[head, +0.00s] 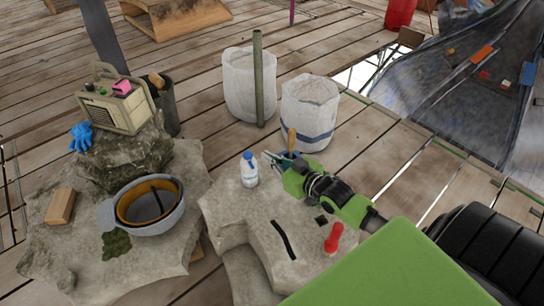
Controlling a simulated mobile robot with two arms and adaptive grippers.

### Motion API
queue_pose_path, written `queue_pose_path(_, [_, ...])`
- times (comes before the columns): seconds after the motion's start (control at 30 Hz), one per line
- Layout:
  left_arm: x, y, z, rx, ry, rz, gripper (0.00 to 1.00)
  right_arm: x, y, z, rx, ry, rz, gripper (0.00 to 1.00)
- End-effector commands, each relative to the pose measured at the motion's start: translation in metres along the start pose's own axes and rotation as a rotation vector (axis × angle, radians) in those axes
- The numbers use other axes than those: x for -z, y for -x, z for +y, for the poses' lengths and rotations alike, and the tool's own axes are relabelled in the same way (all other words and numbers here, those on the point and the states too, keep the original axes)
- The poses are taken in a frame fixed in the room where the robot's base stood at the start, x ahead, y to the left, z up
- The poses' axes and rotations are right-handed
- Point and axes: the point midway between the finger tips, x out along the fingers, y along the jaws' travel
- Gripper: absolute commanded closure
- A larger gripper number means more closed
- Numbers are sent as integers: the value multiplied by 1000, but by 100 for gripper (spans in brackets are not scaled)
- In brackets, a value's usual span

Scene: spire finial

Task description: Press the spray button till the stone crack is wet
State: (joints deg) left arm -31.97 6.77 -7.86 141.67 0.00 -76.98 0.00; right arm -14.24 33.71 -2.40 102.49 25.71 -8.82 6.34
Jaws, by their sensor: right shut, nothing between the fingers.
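The stone crack (282,239) is a dark, narrow line in the top of the pale stone block (237,217) at the lower centre. I cannot tell whether it is wet. A small white bottle (249,172) with a blue top stands upright on the same block; a separate spray button on it is too small to make out. My right gripper (272,163) reaches in from the right. It is shut and empty, just right of the bottle, with a small visible gap. My left gripper is out of view.
A red tool (334,237) and a small black square (321,220) lie right of the crack. White sacks (310,106) stand behind.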

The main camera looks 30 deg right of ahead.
Motion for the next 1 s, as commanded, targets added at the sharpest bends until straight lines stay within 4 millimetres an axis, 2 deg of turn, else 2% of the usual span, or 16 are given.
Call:
queue_pose_path(0.1, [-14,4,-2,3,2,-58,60,1,8,0,0,1,0,100])
queue_pose_path(0.23, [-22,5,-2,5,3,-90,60,1,12,0,0,1,0,100])
queue_pose_path(0.83, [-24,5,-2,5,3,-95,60,-1,12,-1,1,0,-3,100])
queue_pose_path(0.93, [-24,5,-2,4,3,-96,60,-11,16,-16,11,-1,-42,100])
queue_pose_path(1.0, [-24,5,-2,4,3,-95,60,-25,22,-37,24,3,-104,100])
